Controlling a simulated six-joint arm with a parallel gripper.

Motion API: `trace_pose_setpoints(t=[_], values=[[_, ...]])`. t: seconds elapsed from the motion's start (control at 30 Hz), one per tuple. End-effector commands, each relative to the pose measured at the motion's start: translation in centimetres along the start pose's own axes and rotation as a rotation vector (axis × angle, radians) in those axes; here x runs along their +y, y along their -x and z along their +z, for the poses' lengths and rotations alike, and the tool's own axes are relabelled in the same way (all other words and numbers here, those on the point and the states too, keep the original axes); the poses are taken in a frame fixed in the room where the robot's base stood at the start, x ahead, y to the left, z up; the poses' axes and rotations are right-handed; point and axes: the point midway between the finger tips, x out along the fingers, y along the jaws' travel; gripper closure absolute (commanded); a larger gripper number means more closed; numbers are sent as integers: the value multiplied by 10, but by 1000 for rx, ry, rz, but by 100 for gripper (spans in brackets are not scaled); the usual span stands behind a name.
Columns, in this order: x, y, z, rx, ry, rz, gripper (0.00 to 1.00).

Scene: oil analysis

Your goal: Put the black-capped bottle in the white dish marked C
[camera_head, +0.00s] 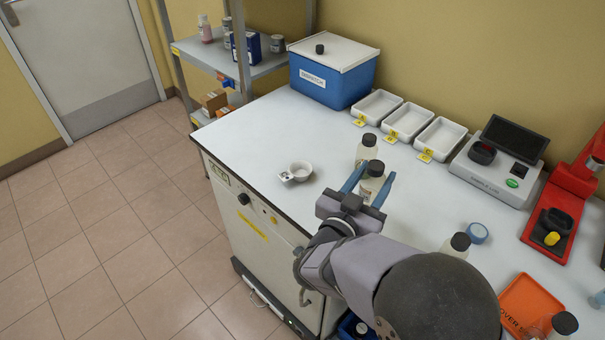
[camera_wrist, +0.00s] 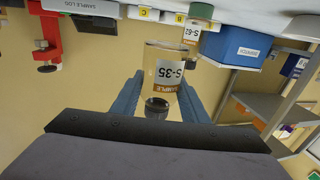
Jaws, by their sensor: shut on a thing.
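My gripper (camera_head: 373,177) is shut on a clear black-capped bottle (camera_head: 371,190), with one blue finger on each side of it. In the wrist view, which looks upside down, this bottle (camera_wrist: 164,68) shows pale yellow contents and a label reading S-35. It is upright; whether its base touches the bench is hard to tell. The white dish marked C (camera_head: 441,137) is empty and stands up and to the right of my gripper, at the right end of a row of three dishes. Its yellow C tag (camera_wrist: 144,13) shows in the wrist view.
Another black-capped bottle (camera_head: 364,152), labelled S-62 in the wrist view (camera_wrist: 192,31), stands just behind the held one. A third (camera_head: 456,244) stands nearer right. Dishes A (camera_head: 378,105) and B (camera_head: 407,120) are empty.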

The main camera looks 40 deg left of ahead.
Motion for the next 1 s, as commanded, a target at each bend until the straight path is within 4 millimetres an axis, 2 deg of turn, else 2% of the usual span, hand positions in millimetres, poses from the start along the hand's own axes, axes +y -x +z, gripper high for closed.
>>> trace_pose_setpoints(t=[0.03, 0.17, 0.3, 0.5, 0.6, 0.77, 1.0], values=[[-18, -7, -2, 4, -6, -20, 85], [-66, -22, -20, 5, -7, -93, 85], [-117, -35, -51, 5, -5, -189, 85], [-173, -39, -92, 3, -1, -329, 85], [-195, -36, -91, -1, 5, -398, 85], [-206, -31, -80, 0, 4, -444, 85], [-208, -30, -72, -1, 4, -454, 85]])
